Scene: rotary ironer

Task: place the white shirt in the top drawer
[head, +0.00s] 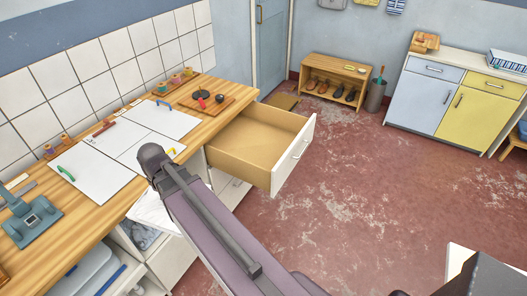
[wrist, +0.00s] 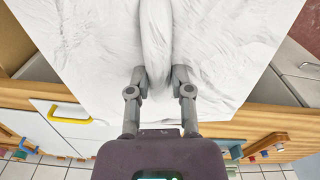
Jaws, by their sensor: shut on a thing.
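The white shirt (wrist: 90,50) fills much of the wrist view as a flat, wrinkled white sheet with a raised fold in the middle. My gripper (wrist: 158,80) is shut on this fold, one finger on each side. In the head view my arm hides the fingers, and a white piece of the shirt (head: 154,213) shows just left of the arm, beside the counter front. The top drawer (head: 293,163) is pulled out under the far end of the counter, to the right of my arm's end. Its visible inside is bare.
The wooden counter (head: 232,92) holds white boards, a yellow handle (wrist: 70,119), spools and a dark round object on a wooden board (head: 210,104). A blue-grey device (head: 32,218) stands at the near left. Open shelves lie below. The red floor right of the drawer is clear.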

